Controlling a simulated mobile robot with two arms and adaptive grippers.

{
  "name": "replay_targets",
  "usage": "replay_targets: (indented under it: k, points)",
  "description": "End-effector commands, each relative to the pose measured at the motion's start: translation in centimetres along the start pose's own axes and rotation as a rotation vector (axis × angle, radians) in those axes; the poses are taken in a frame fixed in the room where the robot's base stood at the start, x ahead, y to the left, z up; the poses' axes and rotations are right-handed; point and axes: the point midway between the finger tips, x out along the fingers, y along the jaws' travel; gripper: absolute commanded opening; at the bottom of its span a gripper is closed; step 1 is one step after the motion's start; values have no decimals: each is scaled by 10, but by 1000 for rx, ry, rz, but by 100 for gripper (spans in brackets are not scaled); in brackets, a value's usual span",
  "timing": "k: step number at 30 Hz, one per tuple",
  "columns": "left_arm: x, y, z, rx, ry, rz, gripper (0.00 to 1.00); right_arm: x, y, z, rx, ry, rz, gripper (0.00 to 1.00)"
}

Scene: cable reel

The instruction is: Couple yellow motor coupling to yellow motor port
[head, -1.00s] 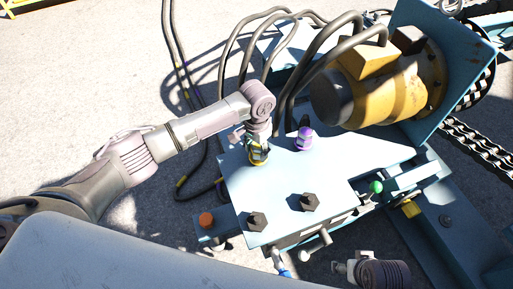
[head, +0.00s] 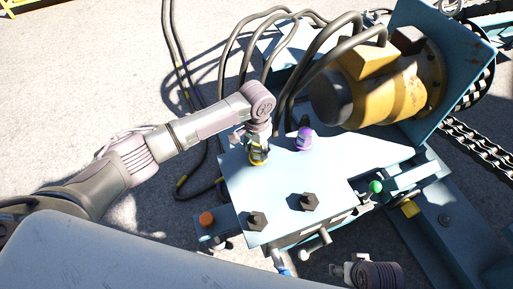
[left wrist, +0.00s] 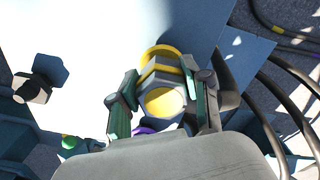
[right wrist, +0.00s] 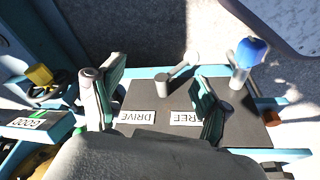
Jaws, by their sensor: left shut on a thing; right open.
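The yellow motor coupling (left wrist: 166,100) is a grey body with yellow bands. In the left wrist view it sits between the two fingers of my left gripper (left wrist: 163,108), which is shut on it. In the head view my left gripper (head: 257,150) holds the coupling (head: 258,160) at the pale blue plate (head: 285,180). A yellow ring shows at the coupling's far end in the left wrist view; the port under it is hidden, and I cannot tell whether they are seated. My right gripper (right wrist: 153,105) is open and empty, in front of a panel labelled DRIVE.
A purple coupling (head: 304,139) stands right of the held one. A yellow motor (head: 385,90) and black hoses (head: 285,60) are behind.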

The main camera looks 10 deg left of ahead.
Motion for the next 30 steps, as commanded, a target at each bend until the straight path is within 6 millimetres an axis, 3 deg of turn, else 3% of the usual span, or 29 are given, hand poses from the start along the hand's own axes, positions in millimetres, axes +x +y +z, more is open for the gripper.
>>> replay_targets:
  k: [30]
  points:
    - [-1, 0, 0, 0, 2, 1, 6, 27, -1, 4, -3, -4, -2, 77]
